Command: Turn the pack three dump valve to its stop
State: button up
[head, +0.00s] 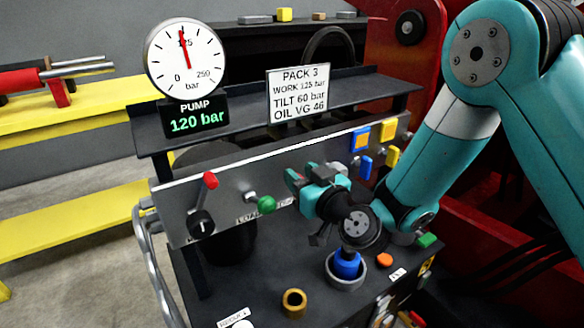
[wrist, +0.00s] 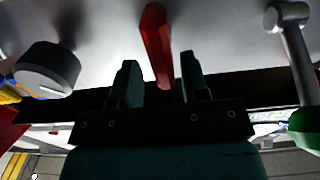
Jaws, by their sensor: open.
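My gripper (head: 302,178) is at the sloped grey control panel (head: 240,188), just right of the green-knobbed lever (head: 265,204). In the wrist view its two fingers (wrist: 159,78) are open, one on each side of a red handle (wrist: 156,42). This handle looks like the dump valve's, but its label is mostly covered. The handle's end reaches between the fingertips; I cannot tell whether either finger touches it. In the head view my gripper hides this handle. A separate red-tipped lever (head: 210,182) stands at the panel's left.
In the wrist view a dark round knob (wrist: 47,72) is left of the fingers, and the green-knobbed lever (wrist: 290,45) is at the right. The pump gauge (head: 185,60) stands above, its display reading 120 bar. A blue plug in a grey ring (head: 346,272) is below my wrist.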

jog(key=shift+s+a+r, duration=0.1)
jog(key=shift+a, duration=0.15)
jog(key=shift+a, duration=0.1)
grip_shut()
jog(key=m, duration=0.1)
jog(key=m+b, duration=0.1)
jog(key=d+m, duration=0.1)
jog(key=m, duration=0.1)
jog(key=shift+w+f+b, duration=0.3)
jog(key=shift+f, duration=0.05)
jog(key=m, duration=0.3)
jog(key=m+b, duration=0.1)
jog(key=shift+w+d+f+m, duration=0.25)
jog(key=shift+d+f+m, duration=0.1)
jog(key=shift+d+m, duration=0.05)
jog(key=shift+w+d+f+m+b, duration=0.1)
jog(key=shift+f+m+b, duration=0.2)
jog(key=shift+m, duration=1.15)
jog(key=shift+w+d+f+m+b, duration=0.15)
jog(key=shift+f+m, duration=0.2)
jog(key=shift+m, duration=1.15)
jog(key=shift+s+d+f+m+b, duration=0.1)
jog(key=shift+f+m+b, duration=0.2)
jog(key=shift+m, duration=1.15)
